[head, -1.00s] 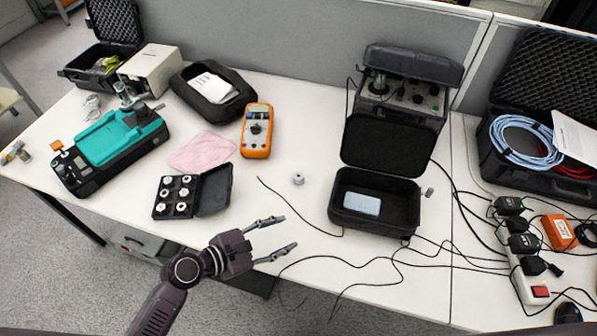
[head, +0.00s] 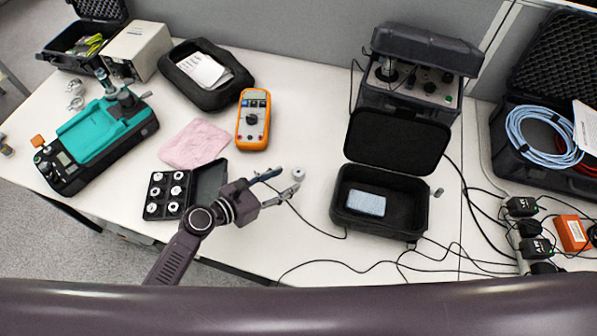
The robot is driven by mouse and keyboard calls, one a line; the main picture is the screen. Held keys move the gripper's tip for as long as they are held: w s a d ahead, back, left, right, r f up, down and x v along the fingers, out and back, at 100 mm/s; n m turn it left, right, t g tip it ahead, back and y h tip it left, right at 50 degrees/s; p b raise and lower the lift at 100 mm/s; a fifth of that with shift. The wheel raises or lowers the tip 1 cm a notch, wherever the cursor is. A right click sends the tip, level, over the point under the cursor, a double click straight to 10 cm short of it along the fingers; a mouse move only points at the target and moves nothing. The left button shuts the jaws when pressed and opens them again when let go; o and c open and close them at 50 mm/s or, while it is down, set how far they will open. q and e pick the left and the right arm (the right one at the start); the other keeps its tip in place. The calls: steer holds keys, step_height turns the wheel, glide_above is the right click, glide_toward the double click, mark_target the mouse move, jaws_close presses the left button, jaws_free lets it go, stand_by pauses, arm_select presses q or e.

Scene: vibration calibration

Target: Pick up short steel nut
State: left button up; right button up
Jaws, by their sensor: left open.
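My left gripper (head: 288,180) is open and empty. Its two fingertips are just left of this nut, very close to it; I cannot tell whether they touch it. Another small metal piece (head: 438,192) is at the right side of the open black case. Several steel pieces sit in the small black foam box (head: 154,206) to the left of my gripper. My right gripper is out of view.
The open black case (head: 338,205) holds a light blue block (head: 366,204). An orange multimeter (head: 252,121) and a pink cloth (head: 196,143) lie behind my left gripper. A thin black cable (head: 318,229) runs near the nut. Power adapters (head: 521,206) crowd the right side.

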mark_target(295, 174)
arm_select(q)
steer(key=x, duration=0.3)
steer(key=shift+w+d, duration=0.15)
steer(key=shift+w, duration=0.15)
steer(key=shift+w+d+f, duration=0.15)
steer(key=shift+w+d, duration=0.1)
jaws_close()
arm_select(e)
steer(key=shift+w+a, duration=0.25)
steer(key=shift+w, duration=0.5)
